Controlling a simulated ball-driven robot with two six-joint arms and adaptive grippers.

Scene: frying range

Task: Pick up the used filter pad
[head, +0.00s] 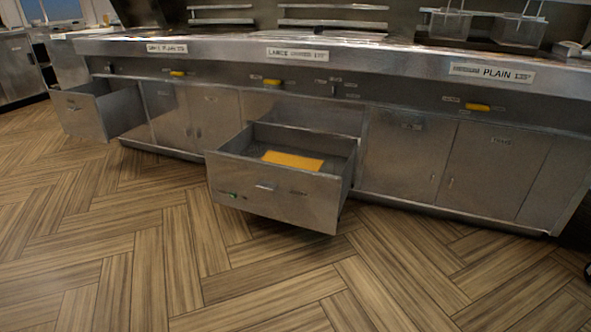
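A flat orange-yellow rectangular pad (293,160) lies inside the open middle drawer (272,196) of the frying range. It looks like the filter pad; whether it is used cannot be told at this size. The drawer is pulled out under the range front and its top is open, with dark grey inner walls around the pad. Neither of my grippers shows in the head view.
Another open drawer (84,115) sticks out at the left. The range counter (400,50) runs across the back, with fryer baskets (520,30) at top right. Closed cabinet doors (488,166) stand right of the middle drawer. The wooden floor (150,250) in front is clear.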

